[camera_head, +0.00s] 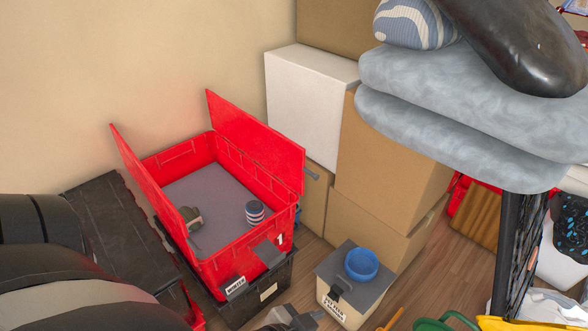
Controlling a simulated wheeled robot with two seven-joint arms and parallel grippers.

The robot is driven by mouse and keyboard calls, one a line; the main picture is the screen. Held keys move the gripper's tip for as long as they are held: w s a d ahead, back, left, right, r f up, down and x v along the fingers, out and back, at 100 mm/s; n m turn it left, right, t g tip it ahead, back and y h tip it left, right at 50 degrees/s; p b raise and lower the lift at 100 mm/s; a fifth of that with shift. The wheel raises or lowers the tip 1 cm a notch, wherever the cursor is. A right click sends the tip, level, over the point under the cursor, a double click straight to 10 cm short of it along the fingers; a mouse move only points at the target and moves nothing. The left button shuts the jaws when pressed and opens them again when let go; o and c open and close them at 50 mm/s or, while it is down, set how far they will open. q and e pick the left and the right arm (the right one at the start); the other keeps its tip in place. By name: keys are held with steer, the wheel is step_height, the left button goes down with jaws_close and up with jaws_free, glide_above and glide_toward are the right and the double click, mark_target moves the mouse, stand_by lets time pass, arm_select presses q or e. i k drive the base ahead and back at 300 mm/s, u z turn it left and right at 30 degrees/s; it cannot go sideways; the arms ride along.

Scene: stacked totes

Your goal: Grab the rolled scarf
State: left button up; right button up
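A small roll with dark blue and white stripes (255,212) stands upright inside the open red tote (225,262), near its right wall. It looks like the rolled scarf, but it is small in view. A larger blue-grey and white patterned roll (413,24) lies on the grey cushions at the upper right; I cannot tell whether it is also a scarf. My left arm comes in at the lower left. A grey part at the bottom edge looks like my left gripper (290,318), cut off and clear of both rolls. My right gripper is not in view.
The tote's two red lid flaps stand raised. An olive object (190,218) lies in its left side. A white bin (340,290) holding up a blue bowl (361,264) stands to the right. Boxes (390,160) and grey cushions (460,75) rise behind, under a shiny black object (520,40).

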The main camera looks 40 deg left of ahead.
mark_target(255, 212)
steer(key=i, duration=0.95)
steer(key=u, duration=2.9)
steer(key=i, duration=0.5)
steer(key=z, duration=0.05)
